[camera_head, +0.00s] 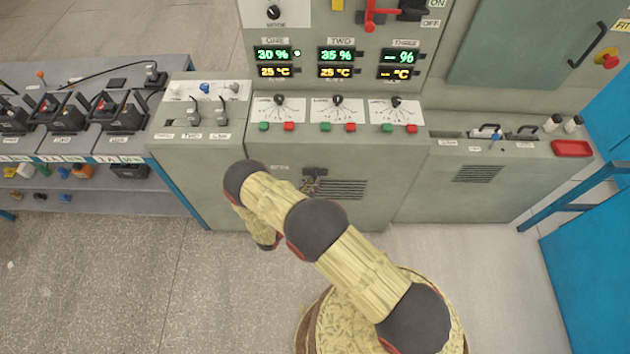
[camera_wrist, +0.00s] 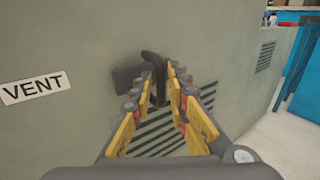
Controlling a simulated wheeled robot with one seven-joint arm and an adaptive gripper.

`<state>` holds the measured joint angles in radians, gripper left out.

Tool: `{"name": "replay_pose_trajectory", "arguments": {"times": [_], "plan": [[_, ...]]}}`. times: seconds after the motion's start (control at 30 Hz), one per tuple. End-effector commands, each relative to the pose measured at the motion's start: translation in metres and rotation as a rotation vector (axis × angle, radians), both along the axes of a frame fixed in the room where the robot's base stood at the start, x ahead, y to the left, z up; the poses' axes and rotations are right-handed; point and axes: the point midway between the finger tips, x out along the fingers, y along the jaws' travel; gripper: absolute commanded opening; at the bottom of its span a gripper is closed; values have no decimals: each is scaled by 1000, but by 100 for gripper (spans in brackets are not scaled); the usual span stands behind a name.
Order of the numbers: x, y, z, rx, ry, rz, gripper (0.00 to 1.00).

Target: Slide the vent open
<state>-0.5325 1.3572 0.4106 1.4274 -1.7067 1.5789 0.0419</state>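The vent (camera_head: 345,189) is a set of dark slats low on the front of the grey cabinet. Some slats (camera_wrist: 158,135) show between my fingers in the wrist view. Its black handle (camera_wrist: 152,68) sticks out of the panel at the slats' upper left; it also shows in the head view (camera_head: 316,171). A white VENT label (camera_wrist: 34,88) is left of the handle. My gripper (camera_wrist: 155,84) is open, its yellow fingers on either side of the handle's lower part. Contact cannot be told. In the head view my arm hides most of the gripper.
Above the vent are dials with green and red buttons (camera_head: 338,112). Another slatted grille (camera_head: 478,173) is on the right cabinet. A bench with black devices (camera_head: 70,115) stands left, and blue framing (camera_head: 590,240) is at right. The floor in front is clear.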

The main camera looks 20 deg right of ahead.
Motion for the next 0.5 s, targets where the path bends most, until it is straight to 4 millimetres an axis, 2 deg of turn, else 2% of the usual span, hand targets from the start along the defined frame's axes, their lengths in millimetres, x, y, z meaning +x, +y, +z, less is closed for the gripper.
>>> {"name": "replay_pose_trajectory", "arguments": {"times": [0.2, 0.5], "plan": [[12, -16, 0, 0, 0, -2, 16], [14, -18, 0, 0, 1, 0, 16]]}}
